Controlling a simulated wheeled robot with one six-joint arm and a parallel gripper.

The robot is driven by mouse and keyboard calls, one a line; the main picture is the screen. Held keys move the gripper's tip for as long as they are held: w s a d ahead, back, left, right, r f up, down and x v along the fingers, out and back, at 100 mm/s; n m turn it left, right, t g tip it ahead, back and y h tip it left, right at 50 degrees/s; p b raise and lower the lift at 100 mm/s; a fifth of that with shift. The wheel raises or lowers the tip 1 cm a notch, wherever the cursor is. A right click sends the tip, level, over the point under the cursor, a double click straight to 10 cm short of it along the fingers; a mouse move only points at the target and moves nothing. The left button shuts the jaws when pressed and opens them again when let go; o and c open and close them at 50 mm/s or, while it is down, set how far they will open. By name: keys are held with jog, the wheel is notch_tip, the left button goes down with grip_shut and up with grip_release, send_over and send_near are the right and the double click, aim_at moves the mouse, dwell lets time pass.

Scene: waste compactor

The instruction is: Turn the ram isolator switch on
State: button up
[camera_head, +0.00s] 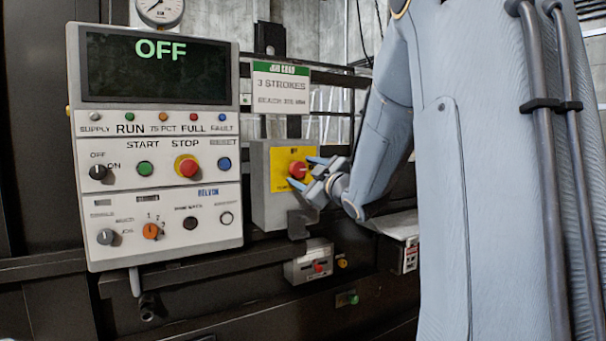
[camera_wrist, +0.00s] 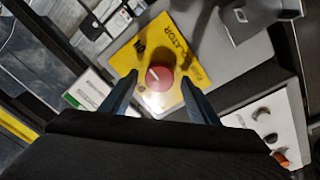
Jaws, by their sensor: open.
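The ram isolator switch is a red rotary knob (camera_head: 298,170) on a yellow plate (camera_head: 279,157), fixed to the front of a grey box (camera_head: 258,200). In the wrist view the red knob (camera_wrist: 160,78) shows a white pointer line on its face, and the yellow plate (camera_wrist: 130,62) carries the lettering "ISOLATOR". My gripper (camera_head: 305,172) is right at the knob. In the wrist view its two blue fingers (camera_wrist: 156,98) are spread, one on each side of the knob. I cannot tell whether they touch it.
A control panel (camera_head: 160,215) stands left of the box; its screen (camera_head: 155,68) reads "OFF". A job card (camera_head: 281,90) hangs above the box. A small grey box with a red button (camera_head: 309,264) sits below. A grey bracket (camera_head: 300,222) juts out under the isolator box.

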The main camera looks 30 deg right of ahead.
jog(key=s+b, duration=0.1)
jog(key=s, duration=0.6)
jog(key=shift+s+f+b, duration=0.25)
jog(key=shift+f+b, duration=0.05)
jog(key=shift+b, duration=0.05)
jog(key=shift+d, duration=0.1)
jog(key=s+a+f+m+g+h, duration=0.1)
jog(key=s+a+f+m+g, duration=0.15)
jog(key=f, duration=0.55)
jog(key=s+a+f+m+g, duration=0.1)
jog(key=a+f+m+g, duration=0.2)
jog(key=f, duration=0.6)
jog(key=s+a+f+m+g+h, duration=0.1)
jog(key=a+f+g, duration=0.25)
jog(key=f, duration=0.45)
jog(key=s+a+f+m+g, duration=0.1)
jog(key=s+a+f+g, duration=0.2)
jog(key=s, duration=0.3)
jog(key=s+a+f+g+y, duration=0.1)
jog(key=s+a+f+g, duration=0.2)
jog(key=s, duration=0.4)
jog(key=s+a+f+m+g, duration=0.1)
jog(key=s+a+f+g, duration=0.2)
jog(key=s+a+f, duration=0.2)
jog(key=shift+s+a+f+m, duration=0.2)
jog(key=shift+s+f+m, duration=0.2)
jog(key=shift+s, duration=0.4)
jog(key=shift+w, duration=0.1)
